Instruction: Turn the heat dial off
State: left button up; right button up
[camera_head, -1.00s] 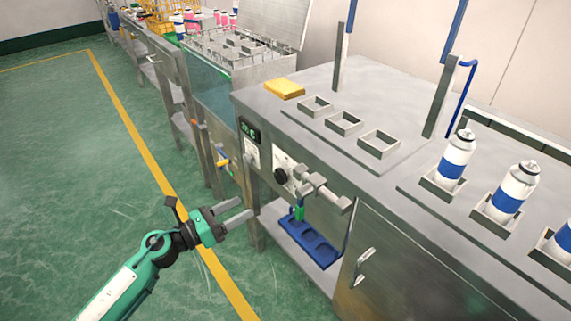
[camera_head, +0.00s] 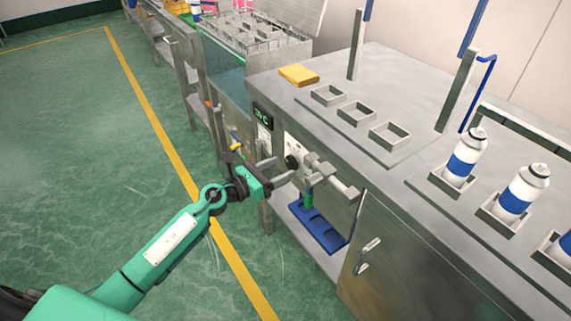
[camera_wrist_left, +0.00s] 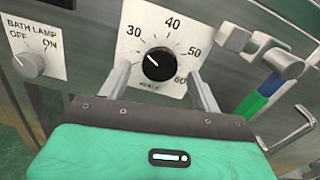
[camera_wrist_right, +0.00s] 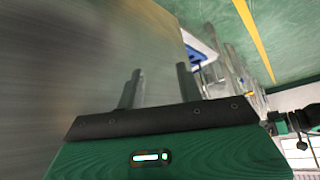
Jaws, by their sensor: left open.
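The heat dial (camera_wrist_left: 159,64) is a black round knob on a white scale plate (camera_wrist_left: 139,26) marked 30 to 60. Its white mark points up and left, near the 30. It also shows in the head view (camera_head: 291,161) on the bench's front panel. My left gripper (camera_wrist_left: 160,82) is open, with one finger on each side of the dial in its wrist view and visible gaps to it. In the head view my left gripper (camera_head: 283,169) is close to the panel. My right gripper (camera_wrist_right: 158,72) has its fingers apart with nothing between them, beside a metal surface.
A bath lamp knob (camera_wrist_left: 28,64) sits left of the dial. Grey valve fittings (camera_head: 330,178) stick out to its right. A blue tray (camera_head: 317,228) lies on the shelf below. Blue-and-white cans (camera_head: 464,157) stand on the bench. The floor left of the bench is open.

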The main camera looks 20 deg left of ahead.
aim_at(291, 162)
pick_arm(q)
jog(key=shift+x, duration=1.35)
pick_arm(e)
jog(key=shift+s+d, duration=0.1)
jog(key=shift+s, duration=0.05)
pick_arm(q)
jog(key=shift+c, duration=0.2)
jog(key=c, duration=0.9)
jog(key=shift+r+n+p, duration=0.15)
jog(key=shift+n+p, duration=1.3)
jog(key=shift+n, duration=0.15)
pick_arm(e)
jog(key=s+d+r+g+h, duration=0.1)
jog(key=s+d+g+h, duration=0.1)
jog(key=s+d+g, duration=0.15)
pick_arm(q)
jog(key=n+p, duration=0.5)
jog(key=n, duration=0.2)
jog(key=shift+n+p, duration=0.35)
jog(key=shift+n, duration=0.55)
pick_arm(e)
notch_tip(291, 162, down, 13)
jog(key=g, duration=0.1)
jog(key=shift+w+f+m, duration=0.2)
jog(key=shift+w+m, duration=0.1)
jog(key=shift+w, duration=0.15)
